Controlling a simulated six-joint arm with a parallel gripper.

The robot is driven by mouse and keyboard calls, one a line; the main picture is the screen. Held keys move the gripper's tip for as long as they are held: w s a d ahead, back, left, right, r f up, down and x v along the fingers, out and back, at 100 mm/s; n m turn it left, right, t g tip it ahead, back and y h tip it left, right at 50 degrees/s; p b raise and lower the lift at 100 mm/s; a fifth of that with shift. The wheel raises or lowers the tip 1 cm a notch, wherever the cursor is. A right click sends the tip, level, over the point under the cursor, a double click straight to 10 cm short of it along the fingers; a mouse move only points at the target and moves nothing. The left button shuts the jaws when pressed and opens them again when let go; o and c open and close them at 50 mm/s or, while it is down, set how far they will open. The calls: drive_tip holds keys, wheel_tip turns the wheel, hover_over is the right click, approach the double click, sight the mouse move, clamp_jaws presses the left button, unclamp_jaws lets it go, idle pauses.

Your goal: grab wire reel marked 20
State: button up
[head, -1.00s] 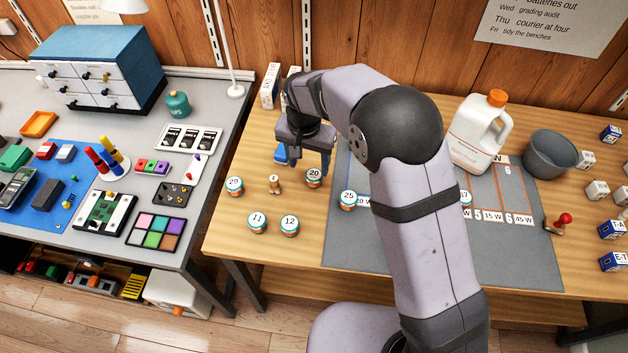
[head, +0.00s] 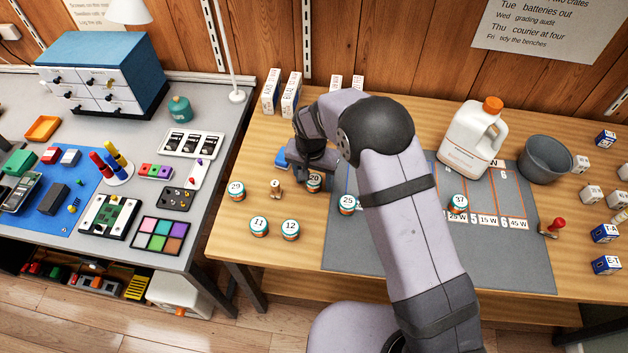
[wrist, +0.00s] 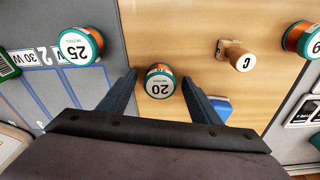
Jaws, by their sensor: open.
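The wire reel marked 20 (head: 314,183) stands on the wooden bench, partly hidden by my gripper in the head view. In the wrist view the reel marked 20 (wrist: 160,82) has a white label, a green rim and copper wire, and sits between my two fingertips. My gripper (wrist: 160,76) is open, with one finger on each side of the reel and a gap showing near both. In the head view my gripper (head: 312,176) is low over the bench at the reel.
Reel 25 (head: 347,204) stands close by on the right, at the grey mat's (head: 345,250) edge. A wooden stamp (head: 276,188) is to the left, with reels 29 (head: 237,190), 11 (head: 259,227) and 12 (head: 289,229). A blue item (head: 283,157) lies behind.

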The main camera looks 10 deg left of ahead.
sight(314, 179)
drive_tip(key=shift+c, duration=0.4)
drive_tip(key=c, duration=1)
drive_tip(key=shift+c, duration=0.2)
wheel_tip(314, 179, up, 10)
drive_tip(key=shift+b, duration=1.25)
